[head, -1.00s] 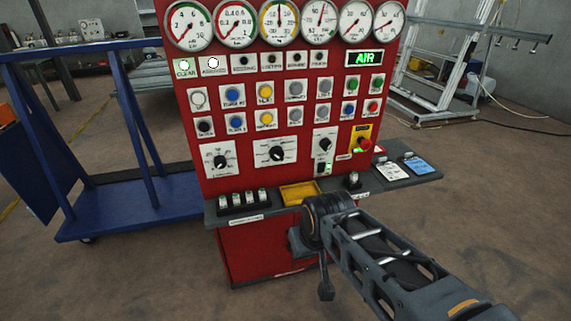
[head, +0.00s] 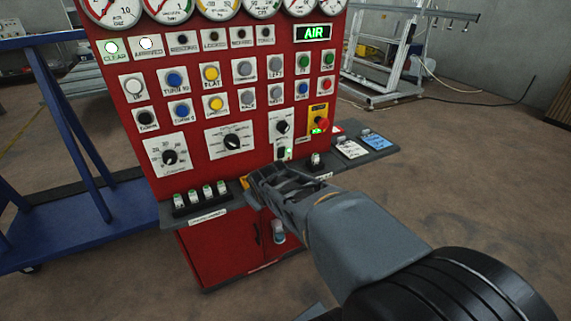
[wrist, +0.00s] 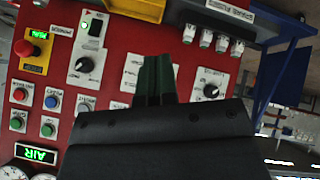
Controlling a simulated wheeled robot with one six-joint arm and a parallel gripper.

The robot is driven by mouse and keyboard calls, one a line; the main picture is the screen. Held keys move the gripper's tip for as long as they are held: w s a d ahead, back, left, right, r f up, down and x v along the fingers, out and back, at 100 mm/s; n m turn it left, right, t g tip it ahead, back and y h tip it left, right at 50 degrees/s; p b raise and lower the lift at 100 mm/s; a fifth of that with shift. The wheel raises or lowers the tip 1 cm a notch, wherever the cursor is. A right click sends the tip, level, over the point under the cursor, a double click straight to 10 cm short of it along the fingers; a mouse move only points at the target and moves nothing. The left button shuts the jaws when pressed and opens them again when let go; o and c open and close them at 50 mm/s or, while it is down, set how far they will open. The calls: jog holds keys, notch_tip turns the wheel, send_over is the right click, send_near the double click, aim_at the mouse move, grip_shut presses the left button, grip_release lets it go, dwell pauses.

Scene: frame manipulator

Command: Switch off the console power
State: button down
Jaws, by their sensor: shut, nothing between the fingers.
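The red console (head: 215,110) stands ahead of me, with gauges, buttons and knobs on its front. A small black rocker switch (head: 283,153) with a green light sits low on the panel, below a selector knob (head: 283,127). In the wrist view, which is upside down, the rocker (wrist: 95,28) is at the upper left beside a small label too blurred to read surely. My gripper (wrist: 157,75) is shut and empty, pointing at the panel; the rocker is left of its fingertips there. In the head view my gripper (head: 268,184) is low in front of the panel, apart from the rocker.
A red emergency stop (head: 323,124) on a yellow plate is right of the rocker. A blue cart (head: 40,230) stands left.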

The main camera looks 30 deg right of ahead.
aim_at(284, 150)
jog(key=w+d+f+n+t+b, duration=0.4)
jog(key=d+f+n+t+b, duration=0.1)
jog(key=d, duration=0.6)
jog(key=w+d+f+n+t+b, duration=0.5)
jog(key=d+f+n+t+b, duration=0.1)
jog(key=d, duration=0.5)
jog(key=f+n+b, duration=0.1)
jog(key=n+b, duration=0.1)
jog(key=shift+w+f+n+t, duration=0.3)
jog(key=shift+w, duration=0.1)
jog(key=w, duration=0.4)
jog(key=w+d+r, duration=0.1)
jog(key=w, duration=0.4)
jog(key=w+r, duration=0.1)
jog(key=w, duration=0.3)
jog(key=shift+w+d, duration=0.3)
jog(key=shift+d, duration=0.05)
jog(key=shift+d, duration=0.1)
